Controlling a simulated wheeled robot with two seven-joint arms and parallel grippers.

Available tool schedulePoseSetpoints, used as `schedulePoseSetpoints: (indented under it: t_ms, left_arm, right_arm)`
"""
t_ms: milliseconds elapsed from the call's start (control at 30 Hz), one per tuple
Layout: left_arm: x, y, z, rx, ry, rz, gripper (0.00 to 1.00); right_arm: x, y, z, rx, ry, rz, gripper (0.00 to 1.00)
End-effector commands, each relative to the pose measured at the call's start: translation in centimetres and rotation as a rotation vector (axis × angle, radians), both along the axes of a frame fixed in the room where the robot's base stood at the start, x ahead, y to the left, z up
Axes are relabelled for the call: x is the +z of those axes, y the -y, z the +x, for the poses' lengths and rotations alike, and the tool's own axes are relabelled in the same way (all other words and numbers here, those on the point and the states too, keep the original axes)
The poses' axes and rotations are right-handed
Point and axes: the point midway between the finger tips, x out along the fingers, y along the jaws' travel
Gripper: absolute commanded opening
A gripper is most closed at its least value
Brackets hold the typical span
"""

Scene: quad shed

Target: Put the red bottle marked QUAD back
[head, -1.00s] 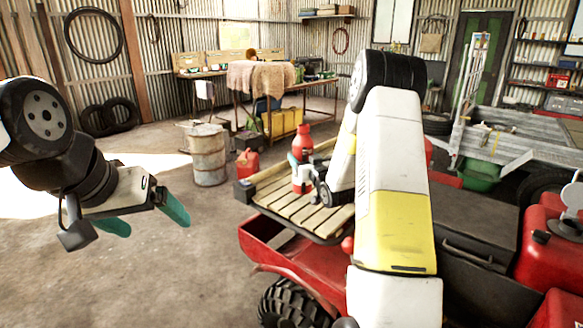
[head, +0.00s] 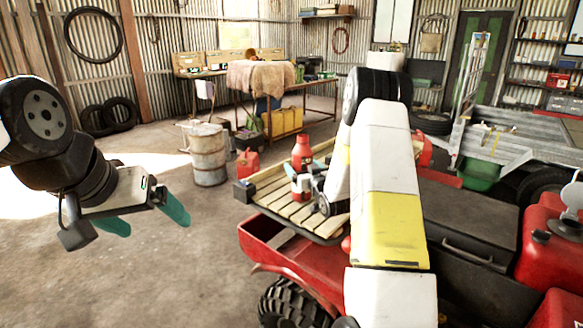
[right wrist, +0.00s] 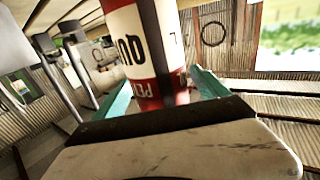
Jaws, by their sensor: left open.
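The red bottle (head: 302,152) with a white band stands upright over the slatted wooden rack (head: 285,207) of the red quad. It also fills the middle of the right wrist view (right wrist: 145,45), where part of the marking QUAD shows. My right gripper (head: 304,180) is shut on the bottle, with a teal finger on each side of it. I cannot tell whether the bottle's base touches the slats. My left gripper (head: 147,217) is open and empty, out over the floor at the left.
A rusty drum (head: 207,157) and a red can (head: 247,164) stand on the floor behind the rack. A dark box (head: 465,225) and red containers (head: 545,245) are at the right. A metal trailer (head: 510,150) stands behind them. Floor at the left is clear.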

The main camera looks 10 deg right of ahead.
Motion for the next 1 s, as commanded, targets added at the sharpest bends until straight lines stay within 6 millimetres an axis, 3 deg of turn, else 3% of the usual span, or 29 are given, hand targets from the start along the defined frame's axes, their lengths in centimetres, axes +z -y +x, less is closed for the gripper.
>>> schedulePoseSetpoints:
  t_ms: [267,700,1000]
  left_arm:
    - [0.0,0.0,0.0,0.000,0.000,0.000,0.88]
    - [0.0,0.0,0.0,0.000,0.000,0.000,0.88]
    - [0.0,0.0,0.0,0.000,0.000,0.000,0.88]
  right_arm:
    - [0.3,0.1,-0.5,-0.001,0.000,0.000,0.84]
    - [0.2,1.4,-9.1,-0.002,-0.002,0.001,0.84]
    - [0.8,1.6,-11.7,-0.002,-0.010,-0.007,0.84]
